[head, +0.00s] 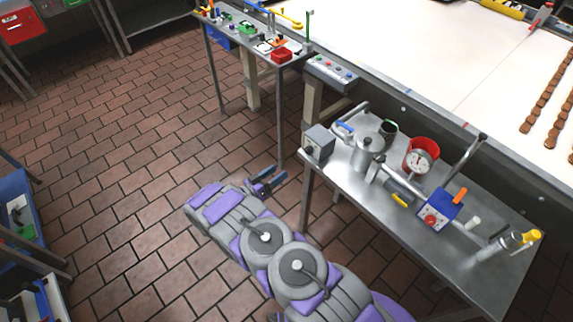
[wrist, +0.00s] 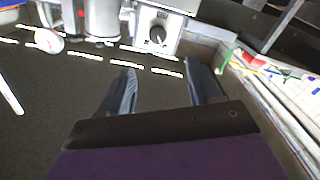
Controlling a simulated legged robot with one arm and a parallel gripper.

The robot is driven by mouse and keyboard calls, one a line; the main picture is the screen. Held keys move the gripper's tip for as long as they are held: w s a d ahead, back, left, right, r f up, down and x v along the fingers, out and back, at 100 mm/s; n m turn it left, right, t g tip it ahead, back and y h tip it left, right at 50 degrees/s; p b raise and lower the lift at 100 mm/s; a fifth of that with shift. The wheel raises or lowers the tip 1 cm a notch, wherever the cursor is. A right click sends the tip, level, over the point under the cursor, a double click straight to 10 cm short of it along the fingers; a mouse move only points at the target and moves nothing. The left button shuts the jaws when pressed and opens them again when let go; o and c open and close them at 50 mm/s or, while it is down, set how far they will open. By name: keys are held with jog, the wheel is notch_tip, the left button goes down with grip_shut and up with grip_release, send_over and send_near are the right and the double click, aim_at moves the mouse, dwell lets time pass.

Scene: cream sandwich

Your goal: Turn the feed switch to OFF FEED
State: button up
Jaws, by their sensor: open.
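The feed switch appears to be the grey box (head: 318,143) with a dark round knob at the near left corner of the steel table. The wrist view shows the same box (wrist: 176,25) at the top, with its black knob (wrist: 157,34) facing me. I cannot read any labels or tell the knob's setting. My gripper (head: 276,180) is open and empty, to the left of the table and of the box. In the wrist view its two fingers (wrist: 160,78) point toward the box, with the knob beyond the gap and apart from them.
A second table (head: 230,40) with small items stands farther back.

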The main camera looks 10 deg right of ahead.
jog(key=shift+v, duration=1.6)
jog(key=w+a+r+n+t+y, duration=0.15)
jog(key=w+a+r+y, duration=0.35)
jog(key=w+r+y, duration=0.65)
notch_tip(320, 180, up, 16)
jog(key=s+a+n+g+y, duration=0.1)
jog(key=s+n+g+y, duration=0.15)
jog(key=y, duration=0.25)
jog(key=s+d+r+g, duration=0.2)
jog(key=s+d, duration=0.5)
jog(key=s, duration=1)
jog(key=s+d+r+n+g+h, duration=0.1)
jog(key=s+d+g, duration=0.4)
jog(key=s, duration=1.2)
jog(key=s+d+r+g+h, duration=0.1)
jog(key=s+d+r+g, duration=0.2)
jog(key=s+d, duration=0.6)
jog(key=s+g, duration=0.1)
jog(key=s, duration=0.7)
jog(key=shift+n, duration=0.4)
